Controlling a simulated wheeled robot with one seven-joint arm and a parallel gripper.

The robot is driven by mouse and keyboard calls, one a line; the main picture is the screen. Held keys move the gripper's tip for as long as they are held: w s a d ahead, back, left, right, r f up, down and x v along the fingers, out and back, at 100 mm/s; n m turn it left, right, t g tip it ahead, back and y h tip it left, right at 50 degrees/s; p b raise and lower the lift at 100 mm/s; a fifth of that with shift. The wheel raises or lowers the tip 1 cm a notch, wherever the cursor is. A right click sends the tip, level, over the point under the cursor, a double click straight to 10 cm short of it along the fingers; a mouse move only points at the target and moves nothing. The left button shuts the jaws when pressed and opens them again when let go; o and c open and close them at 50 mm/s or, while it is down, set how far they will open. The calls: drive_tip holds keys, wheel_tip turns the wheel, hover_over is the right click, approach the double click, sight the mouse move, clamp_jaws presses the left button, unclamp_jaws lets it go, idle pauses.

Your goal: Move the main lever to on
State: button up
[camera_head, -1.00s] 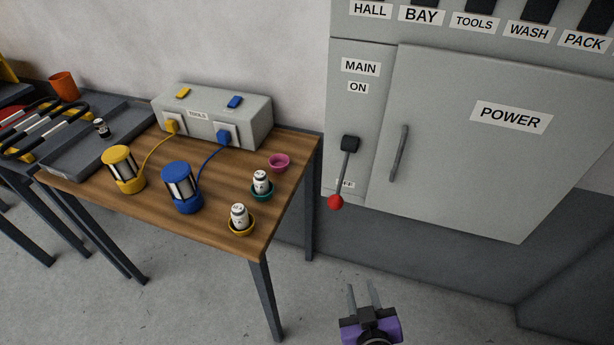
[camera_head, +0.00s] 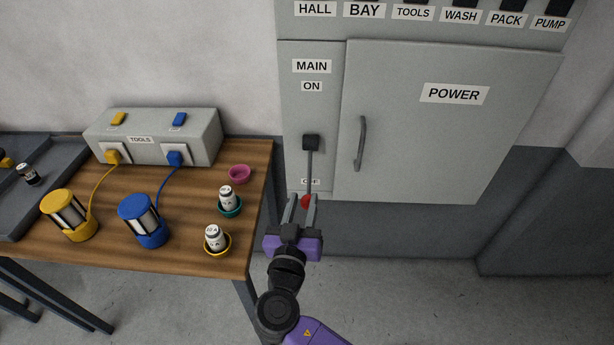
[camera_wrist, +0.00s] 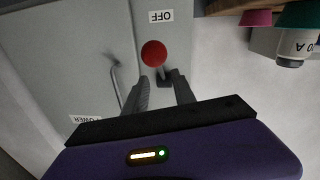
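The main lever (camera_head: 309,168) is on the left panel of the grey power cabinet, under the MAIN and ON labels. Its dark arm hangs down from a black pivot, and its red ball knob (camera_head: 305,201) is at the bottom by the OFF label. My gripper (camera_head: 301,205) is just below and in front of the knob, with its two fingers apart. In the wrist view the red knob (camera_wrist: 153,53) shows beyond the fingertips, and the open gripper (camera_wrist: 158,88) has nothing between its fingers. Contact with the knob cannot be told.
The cabinet door (camera_head: 440,130) with its vertical handle (camera_head: 360,143) is shut, right of the lever. A wooden table (camera_head: 190,245) with blue and yellow lamps, small cups and a grey TOOLS box (camera_head: 200,138) stands to the left. Floor to the right is clear.

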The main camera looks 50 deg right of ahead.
sight(309, 182)
drive_tip(key=shift+p+x, duration=0.85)
drive_tip(key=shift+x, duration=3.15)
drive_tip(key=shift+s, duration=0.1)
clamp_jaws()
